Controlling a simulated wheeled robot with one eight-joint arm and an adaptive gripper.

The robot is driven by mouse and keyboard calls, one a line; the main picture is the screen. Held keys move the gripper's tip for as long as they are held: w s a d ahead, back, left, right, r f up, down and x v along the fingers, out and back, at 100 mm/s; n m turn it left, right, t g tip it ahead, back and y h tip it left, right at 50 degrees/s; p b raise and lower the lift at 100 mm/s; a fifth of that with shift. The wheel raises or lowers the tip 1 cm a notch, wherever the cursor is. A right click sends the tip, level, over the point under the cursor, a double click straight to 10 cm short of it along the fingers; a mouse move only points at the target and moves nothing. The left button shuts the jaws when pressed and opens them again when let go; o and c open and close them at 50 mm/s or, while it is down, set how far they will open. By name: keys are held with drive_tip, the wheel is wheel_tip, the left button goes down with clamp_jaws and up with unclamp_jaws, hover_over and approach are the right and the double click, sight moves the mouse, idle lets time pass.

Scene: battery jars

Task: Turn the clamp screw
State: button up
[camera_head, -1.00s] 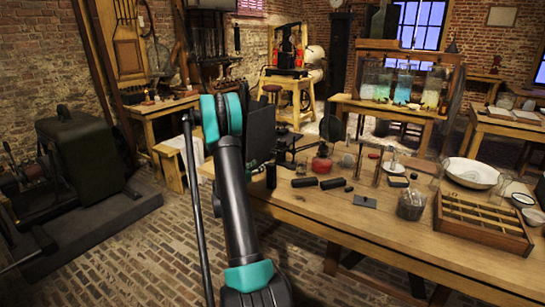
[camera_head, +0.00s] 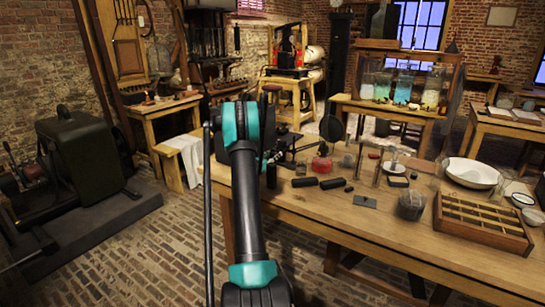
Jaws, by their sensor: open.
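My arm rises through the middle of the view, and its teal-banded joint stands in front of the left end of the wooden workbench (camera_head: 330,212). A dark metal fixture (camera_head: 287,148) shows at the bench's far left, partly covered by my arm. I cannot tell whether it carries the clamp screw, and no screw can be made out clearly.
The bench holds a red bottle (camera_head: 322,162), black cylinders (camera_head: 332,183), a dark glass jar (camera_head: 411,205), a white bowl (camera_head: 472,173) and a compartmented wooden tray (camera_head: 482,222). A dark machine (camera_head: 85,165) stands at left. Brick floor (camera_head: 125,255) is clear between.

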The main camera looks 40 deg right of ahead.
clamp_jaws()
drive_tip(key=shift+n, duration=0.8)
unclamp_jaws()
drive_tip(key=v, duration=1.2)
drive_tip(key=shift+s, duration=0.1)
